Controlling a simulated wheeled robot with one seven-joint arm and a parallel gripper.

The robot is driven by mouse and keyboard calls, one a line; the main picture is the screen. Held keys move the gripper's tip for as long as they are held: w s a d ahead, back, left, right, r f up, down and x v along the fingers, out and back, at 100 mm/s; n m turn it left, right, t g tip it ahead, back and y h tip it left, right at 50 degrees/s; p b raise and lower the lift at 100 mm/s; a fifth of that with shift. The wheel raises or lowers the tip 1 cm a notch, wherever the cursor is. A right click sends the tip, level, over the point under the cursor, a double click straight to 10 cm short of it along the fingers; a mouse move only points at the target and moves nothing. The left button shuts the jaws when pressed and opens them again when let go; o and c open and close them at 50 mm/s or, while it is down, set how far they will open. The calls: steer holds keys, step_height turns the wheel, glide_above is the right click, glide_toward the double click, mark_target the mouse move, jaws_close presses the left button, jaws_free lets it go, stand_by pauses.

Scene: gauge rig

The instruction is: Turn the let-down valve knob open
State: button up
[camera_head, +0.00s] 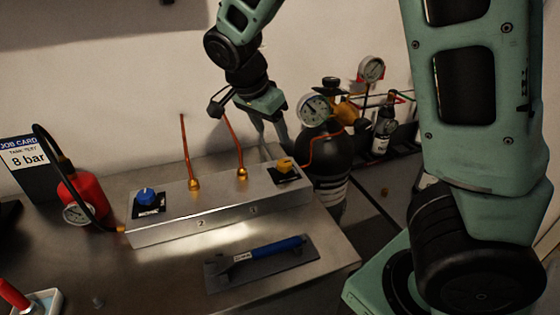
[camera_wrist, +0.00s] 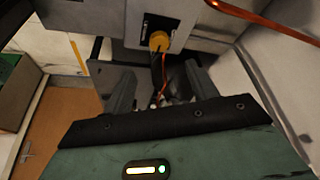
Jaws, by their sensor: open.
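A silver manifold block (camera_head: 215,216) on the bench carries two knobs. A blue knob (camera_head: 147,194) sits on a dark label plate at its left end. A yellow knob (camera_head: 285,163) sits on a similar plate at its right end. The labels are too small to read, so I cannot tell which is the let-down valve. My gripper (camera_head: 277,148) is open and empty, pointing down just above and behind the yellow knob, apart from it. In the wrist view the yellow knob (camera_wrist: 158,41) shows beyond the gap between my open fingers (camera_wrist: 160,70).
Two thin orange tubes (camera_head: 238,145) rise from the block near my wrist. A dark tank with a gauge (camera_head: 314,109) stands close right of my gripper.

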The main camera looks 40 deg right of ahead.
mark_target(285, 162)
steer(key=x, duration=1.2)
steer(key=c, duration=1)
